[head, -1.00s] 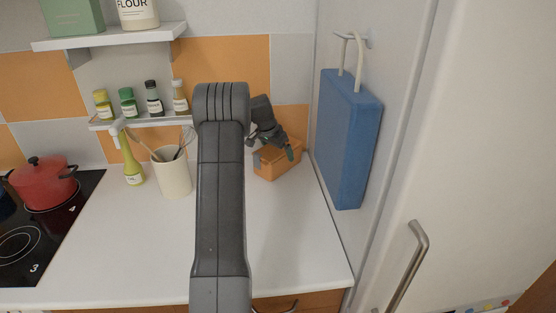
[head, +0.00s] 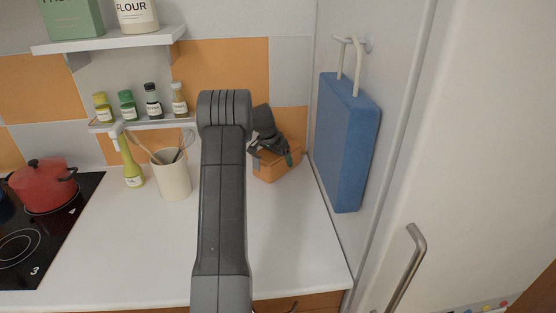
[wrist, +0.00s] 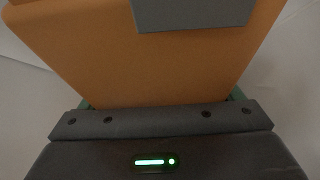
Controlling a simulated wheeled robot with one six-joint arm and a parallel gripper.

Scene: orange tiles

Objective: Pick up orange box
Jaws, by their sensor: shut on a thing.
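The orange box (head: 268,171) is on the white counter in the back right corner, near the wall and the side panel with the blue board. My gripper (head: 288,158) is at the top of the box, with the wrist above it. In the wrist view the orange box (wrist: 150,65) fills the space in front of my gripper (wrist: 160,103), with a grey patch on its face. The gripper is shut on the box. My arm hides part of the counter left of the box, and I cannot tell whether the box touches the counter.
A blue board (head: 346,140) hangs from a hook on the right panel, close to the box. A cream utensil pot (head: 173,178) and a yellow-green bottle (head: 132,165) stand to the left. A spice shelf (head: 150,122) is behind. The front counter is clear.

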